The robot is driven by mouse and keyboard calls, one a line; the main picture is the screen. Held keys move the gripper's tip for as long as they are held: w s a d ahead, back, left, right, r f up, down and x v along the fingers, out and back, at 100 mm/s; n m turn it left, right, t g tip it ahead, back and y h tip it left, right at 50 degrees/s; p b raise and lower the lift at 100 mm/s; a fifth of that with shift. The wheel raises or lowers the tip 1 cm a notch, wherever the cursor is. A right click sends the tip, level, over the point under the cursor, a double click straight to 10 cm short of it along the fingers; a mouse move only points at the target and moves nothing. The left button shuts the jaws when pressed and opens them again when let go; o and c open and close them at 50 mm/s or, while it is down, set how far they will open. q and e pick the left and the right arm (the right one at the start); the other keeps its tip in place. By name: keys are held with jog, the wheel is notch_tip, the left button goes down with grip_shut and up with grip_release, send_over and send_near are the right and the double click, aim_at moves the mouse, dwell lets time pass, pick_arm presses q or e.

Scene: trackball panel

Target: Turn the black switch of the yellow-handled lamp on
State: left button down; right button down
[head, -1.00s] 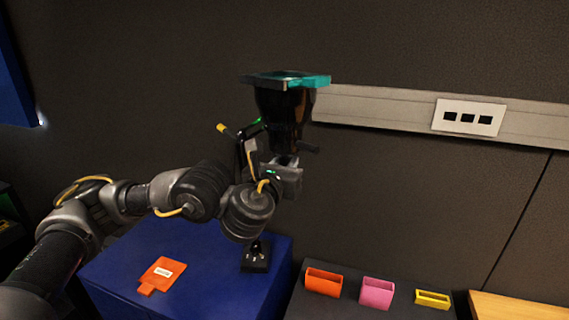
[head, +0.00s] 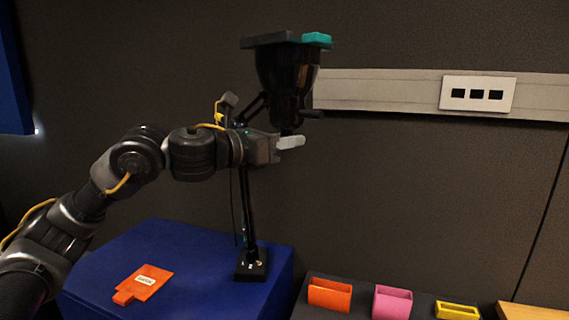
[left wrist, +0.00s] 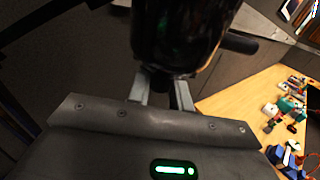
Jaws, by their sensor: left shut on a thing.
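The black lamp stands upright on a black base (head: 251,265) on the blue box. Its dark head (head: 285,80) is high up, with a black and teal top. A yellow part (head: 219,118) shows at its left, partly behind my arm. A black knob (head: 312,114) sticks out at the head's right. My left gripper (head: 289,141) is just under the head, its light grey fingers shut on a small black part at the head's lower end, seemingly the switch. In the left wrist view the fingers (left wrist: 160,92) flank this part; the dark head (left wrist: 180,35) hides much of it.
The blue box (head: 190,255) carries an orange tag (head: 144,284). Orange (head: 329,295), pink (head: 391,302) and yellow (head: 457,311) holders sit at front right. A grey rail with a socket plate (head: 478,93) runs along the wall. Loose objects lie on a wooden table (left wrist: 250,95).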

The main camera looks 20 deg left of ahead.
pick_arm(q)
jog(key=shift+w+a+f+m+g+h, duration=0.1)
jog(key=shift+w+m+g+h, duration=0.05)
jog(key=shift+m+g+h, duration=0.3)
jog(key=shift+a+m+g+h, duration=0.1)
jog(key=shift+m+g+h, duration=0.25)
jog(key=shift+g+h, duration=0.1)
jog(key=shift+m+g+h, duration=0.3)
jog(key=shift+g+h, duration=0.1)
jog(key=shift+g, duration=0.1)
jog(key=shift+r+m+g+h, duration=0.2)
jog(key=shift+m+g+h, duration=0.2)
jog(key=shift+m+g, duration=0.2)
jog(key=shift+m+g+h+p, duration=0.5)
jog(key=shift+m+g+h, duration=0.15)
jog(key=shift+g, duration=0.35)
pick_arm(e)
jog(key=shift+s+a, duration=0.1)
jog(key=shift+s, duration=0.55)
pick_arm(q)
jog(key=c, duration=1.3)
grip_release()
